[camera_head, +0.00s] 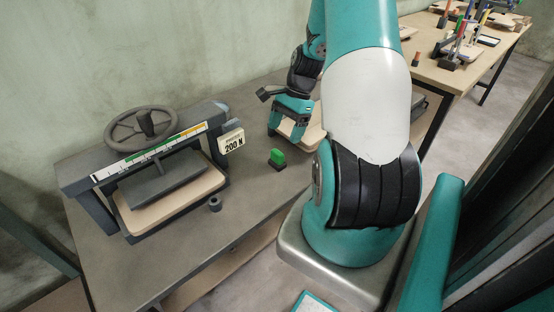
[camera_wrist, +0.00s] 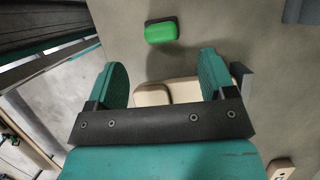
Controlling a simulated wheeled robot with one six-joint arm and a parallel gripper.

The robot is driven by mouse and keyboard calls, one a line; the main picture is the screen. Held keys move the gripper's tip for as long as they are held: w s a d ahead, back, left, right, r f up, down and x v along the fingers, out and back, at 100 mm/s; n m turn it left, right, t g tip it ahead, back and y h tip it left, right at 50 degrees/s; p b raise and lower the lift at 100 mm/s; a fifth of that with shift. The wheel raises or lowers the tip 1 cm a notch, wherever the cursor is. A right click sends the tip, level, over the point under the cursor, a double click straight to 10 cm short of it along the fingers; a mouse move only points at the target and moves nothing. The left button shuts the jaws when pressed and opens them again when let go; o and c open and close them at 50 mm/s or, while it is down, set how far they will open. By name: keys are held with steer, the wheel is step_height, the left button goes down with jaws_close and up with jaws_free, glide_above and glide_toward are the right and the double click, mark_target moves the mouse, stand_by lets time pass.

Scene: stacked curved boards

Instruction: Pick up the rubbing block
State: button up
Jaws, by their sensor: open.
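A small green block with a dark underside, which looks like the rubbing block (camera_head: 277,157), sits on the grey bench top. In the wrist view the green block (camera_wrist: 161,31) lies beyond my fingertips, about centred between them and clear of both. My gripper (camera_head: 284,135) is open and points down, just behind the block in the head view. In the wrist view, the open fingers of my gripper (camera_wrist: 164,72) are wide apart with nothing held. A pale board (camera_wrist: 185,91) lies beneath them, with a smaller pale piece at its left end.
A press (camera_head: 150,165) with a handwheel and a "200 N" tag (camera_head: 231,140) stands left on the bench. A small dark ring (camera_head: 215,203) lies in front of it. A second table (camera_head: 425,50) with tools stands at the back right.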

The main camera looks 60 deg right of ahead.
mark_target(277, 152)
steer(key=p+x, duration=0.1)
steer(key=x, duration=0.6)
steer(key=shift+a+f, duration=0.2)
steer(key=shift+f, duration=0.1)
steer(key=shift+c, duration=0.4)
steer(key=c, duration=1)
step_height(277, 152, up, 20)
steer(key=shift+r, duration=0.1)
